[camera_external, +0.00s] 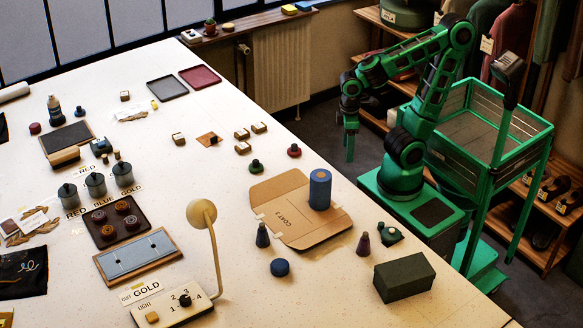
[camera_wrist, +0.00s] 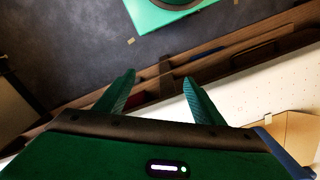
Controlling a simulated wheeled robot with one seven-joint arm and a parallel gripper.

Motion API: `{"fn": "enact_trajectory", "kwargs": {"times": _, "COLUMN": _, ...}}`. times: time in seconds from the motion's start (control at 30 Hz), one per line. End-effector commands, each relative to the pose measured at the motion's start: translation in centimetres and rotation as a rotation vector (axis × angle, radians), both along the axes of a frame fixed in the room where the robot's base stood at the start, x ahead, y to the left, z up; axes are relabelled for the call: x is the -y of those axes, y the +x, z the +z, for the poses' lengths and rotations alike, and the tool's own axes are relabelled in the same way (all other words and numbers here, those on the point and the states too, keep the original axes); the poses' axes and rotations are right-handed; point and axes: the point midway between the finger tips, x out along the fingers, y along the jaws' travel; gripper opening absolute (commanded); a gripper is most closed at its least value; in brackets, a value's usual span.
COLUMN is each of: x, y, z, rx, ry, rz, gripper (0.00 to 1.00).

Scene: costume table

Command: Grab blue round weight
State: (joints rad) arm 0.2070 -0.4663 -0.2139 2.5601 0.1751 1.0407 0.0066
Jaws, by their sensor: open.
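A squat, round, dark blue weight (camera_external: 279,267) sits on the white table near its front, below the cardboard sheet. A taller blue cylinder (camera_external: 319,190) stands upright on the cardboard (camera_external: 290,222). My gripper (camera_external: 349,155) hangs beyond the table's right edge, well apart from both. In the wrist view my gripper (camera_wrist: 160,80) shows two green fingers spread apart with nothing between them. The squat blue weight cannot be made out in the wrist view.
A dark green box (camera_external: 404,277), a purple cone-like piece (camera_external: 363,244) and a dark cone-like piece (camera_external: 262,236) stand near the weight. A lamp (camera_external: 202,213) rises to its left. The wrist view shows floor and the table edge (camera_wrist: 240,66).

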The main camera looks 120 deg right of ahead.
Motion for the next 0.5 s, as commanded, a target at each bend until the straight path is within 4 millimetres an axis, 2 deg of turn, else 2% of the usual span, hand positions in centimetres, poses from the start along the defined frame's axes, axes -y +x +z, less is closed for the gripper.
{"fn": "enact_trajectory", "kwargs": {"times": 0.23, "x": 0.0, "y": 0.0, "z": 0.0, "rx": 0.001, "ry": -0.001, "rz": 0.0, "gripper": 0.63}}
{"fn": "enact_trajectory", "kwargs": {"times": 0.3, "x": 0.0, "y": -1.2, "z": 1.0, "rx": 0.016, "ry": -0.001, "rz": 0.0, "gripper": 0.63}}
{"fn": "enact_trajectory", "kwargs": {"times": 0.37, "x": 0.0, "y": -1.2, "z": 1.8, "rx": 0.02, "ry": -0.002, "rz": -0.001, "gripper": 0.63}}
{"fn": "enact_trajectory", "kwargs": {"times": 0.5, "x": 0.0, "y": -1.1, "z": 4.9, "rx": 0.021, "ry": -0.002, "rz": 0.0, "gripper": 0.63}}
